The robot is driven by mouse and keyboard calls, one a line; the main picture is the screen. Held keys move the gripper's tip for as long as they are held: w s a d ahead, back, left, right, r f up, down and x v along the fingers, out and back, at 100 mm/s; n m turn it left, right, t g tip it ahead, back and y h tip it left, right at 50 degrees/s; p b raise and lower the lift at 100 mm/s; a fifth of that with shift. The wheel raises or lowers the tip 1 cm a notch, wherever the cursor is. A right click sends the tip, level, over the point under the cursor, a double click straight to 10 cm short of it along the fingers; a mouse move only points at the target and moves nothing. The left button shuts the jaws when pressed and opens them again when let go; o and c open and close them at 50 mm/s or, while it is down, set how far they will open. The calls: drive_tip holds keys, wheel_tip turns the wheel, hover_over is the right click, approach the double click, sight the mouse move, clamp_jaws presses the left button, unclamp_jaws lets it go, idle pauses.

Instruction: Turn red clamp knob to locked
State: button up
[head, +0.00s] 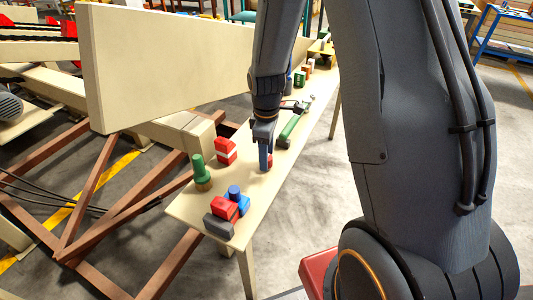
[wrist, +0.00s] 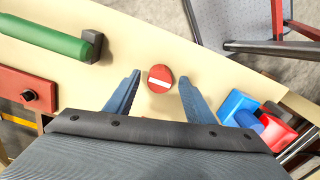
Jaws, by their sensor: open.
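The red clamp knob (wrist: 160,78) is round, with a white stripe across its top face. In the wrist view the stripe lies nearly level, tilted slightly down to the right. My gripper (wrist: 159,84) is open, with one blue finger to the left of the knob and one to the right. A gap shows on both sides, so neither finger seems to touch it. In the head view my gripper (head: 265,160) points down over the bench, and only a bit of the red knob (head: 270,160) shows beside the fingers. No lock marking is readable.
A large cream panel (head: 180,60) rises behind on the left.

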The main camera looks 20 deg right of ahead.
drive_tip(key=c, duration=1.1)
drive_tip(key=shift+o, duration=0.2)
drive_tip(key=shift+m, duration=0.4)
drive_tip(key=m+p, duration=0.1)
drive_tip(key=m, duration=0.2)
drive_tip(key=shift+m, duration=0.4)
drive_tip(key=m+p, duration=0.1)
drive_tip(key=m, duration=0.3)
drive_tip(key=shift+m, duration=0.3)
drive_tip(key=m, duration=0.4)
drive_tip(key=shift+p, duration=0.4)
drive_tip(key=m, duration=0.4)
drive_tip(key=shift+m, duration=0.3)
drive_tip(key=shift+w, duration=0.1)
